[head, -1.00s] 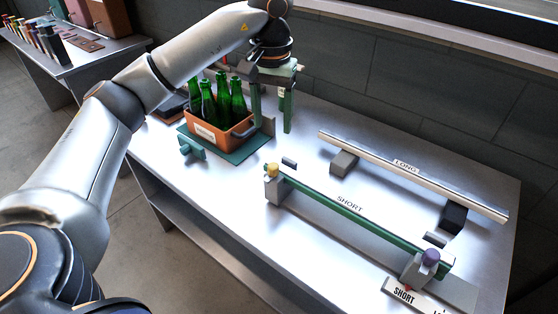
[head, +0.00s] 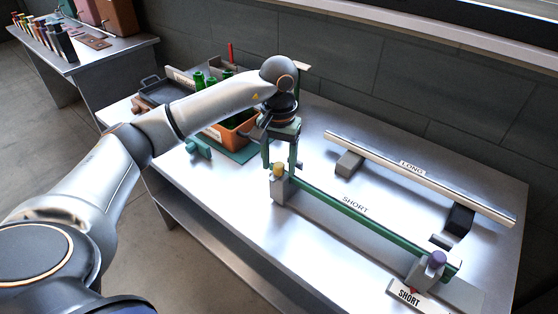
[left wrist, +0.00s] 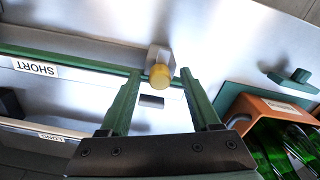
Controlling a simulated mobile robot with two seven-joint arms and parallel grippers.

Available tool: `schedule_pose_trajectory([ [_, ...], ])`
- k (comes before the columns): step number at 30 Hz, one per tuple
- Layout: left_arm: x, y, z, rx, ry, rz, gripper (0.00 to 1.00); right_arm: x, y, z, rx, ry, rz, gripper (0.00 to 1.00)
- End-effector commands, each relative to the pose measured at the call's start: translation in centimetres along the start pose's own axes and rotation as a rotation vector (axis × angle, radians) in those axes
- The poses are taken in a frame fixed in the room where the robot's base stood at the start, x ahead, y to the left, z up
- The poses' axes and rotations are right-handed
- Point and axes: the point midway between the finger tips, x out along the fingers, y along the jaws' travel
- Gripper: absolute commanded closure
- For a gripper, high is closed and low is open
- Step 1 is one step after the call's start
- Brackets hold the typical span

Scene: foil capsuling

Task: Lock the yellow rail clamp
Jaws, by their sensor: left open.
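The yellow rail clamp (head: 279,169) is a small yellow knob on a grey block at the left end of the green short rail (head: 350,212). My left gripper (head: 280,158) points down just above and behind it, open and empty. In the left wrist view the yellow clamp (left wrist: 160,77) appears between the two green fingertips (left wrist: 161,72), with a gap on each side. I cannot tell whether the fingers reach down to its height. The rail's other end has a purple knob (head: 437,258). My right gripper is not in view.
A silver long rail (head: 420,178) lies on blocks at the back right. An orange crate (head: 214,133) of green bottles stands on a green mat left of the gripper. The table centre between the rails is clear.

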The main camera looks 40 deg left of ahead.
Motion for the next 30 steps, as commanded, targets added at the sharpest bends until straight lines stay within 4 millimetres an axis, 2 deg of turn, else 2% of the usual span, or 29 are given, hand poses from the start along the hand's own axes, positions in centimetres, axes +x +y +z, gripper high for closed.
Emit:
schedule_pose_trajectory([
  [4,0.0,0.02,0.0,0.0,0.0,0.0,0.37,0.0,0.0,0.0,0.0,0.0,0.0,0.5],
  [21,-0.05,0.03,-0.01,0.0,0.0,0.001,1.0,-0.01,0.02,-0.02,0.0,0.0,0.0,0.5],
  [30,-0.06,0.03,-0.02,-0.002,0.0,0.001,1.0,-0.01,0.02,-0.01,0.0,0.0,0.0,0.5],
])
